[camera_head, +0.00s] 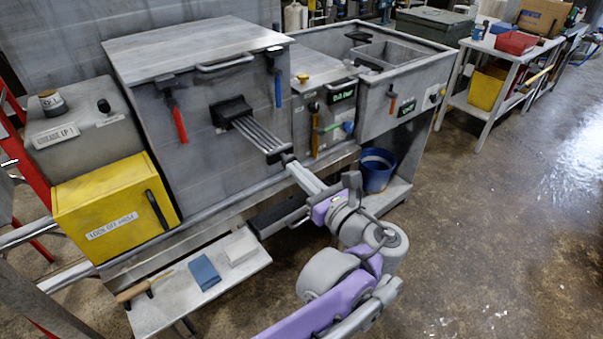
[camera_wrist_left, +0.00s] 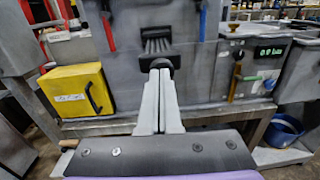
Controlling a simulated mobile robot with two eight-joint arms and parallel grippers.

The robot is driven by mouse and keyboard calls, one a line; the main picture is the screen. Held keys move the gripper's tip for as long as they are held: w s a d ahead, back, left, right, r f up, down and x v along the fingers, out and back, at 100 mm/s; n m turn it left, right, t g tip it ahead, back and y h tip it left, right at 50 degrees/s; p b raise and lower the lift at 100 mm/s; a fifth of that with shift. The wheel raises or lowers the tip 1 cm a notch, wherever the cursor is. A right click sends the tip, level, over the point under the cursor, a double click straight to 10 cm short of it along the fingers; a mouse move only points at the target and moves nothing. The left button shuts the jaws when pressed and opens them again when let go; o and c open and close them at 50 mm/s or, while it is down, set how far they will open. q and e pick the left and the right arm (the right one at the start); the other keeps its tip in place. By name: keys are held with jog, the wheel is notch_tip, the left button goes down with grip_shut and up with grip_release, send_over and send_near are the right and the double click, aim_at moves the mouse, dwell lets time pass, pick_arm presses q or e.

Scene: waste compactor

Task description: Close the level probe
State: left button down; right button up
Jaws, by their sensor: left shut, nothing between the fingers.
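The level probe (camera_head: 258,137) is a set of parallel metal rods. It sticks out of a black socket (camera_head: 231,110) on the front of the grey compactor box and ends in a dark end piece (camera_head: 281,155). My left gripper (camera_head: 291,164) is shut and empty, with its fingertips at the end piece. My right gripper is not in view.
A yellow box (camera_head: 115,208) stands at the left. Red-handled (camera_head: 180,125) and blue-handled (camera_head: 278,88) levers flank the probe on the front. A low shelf (camera_head: 170,307) with a blue block lies below. A blue bucket (camera_head: 377,172) stands at the right. The floor farther right is clear.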

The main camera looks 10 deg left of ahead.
aim_at(254, 132)
pick_arm(q)
jog(key=x, duration=0.5)
jog(key=p+x, duration=0.1)
jog(key=x, duration=1.1)
jog(key=shift+s+a, duration=0.35)
jog(key=shift+a, duration=0.05)
jog(key=shift+r, duration=0.15)
jog(key=shift+w, duration=0.1)
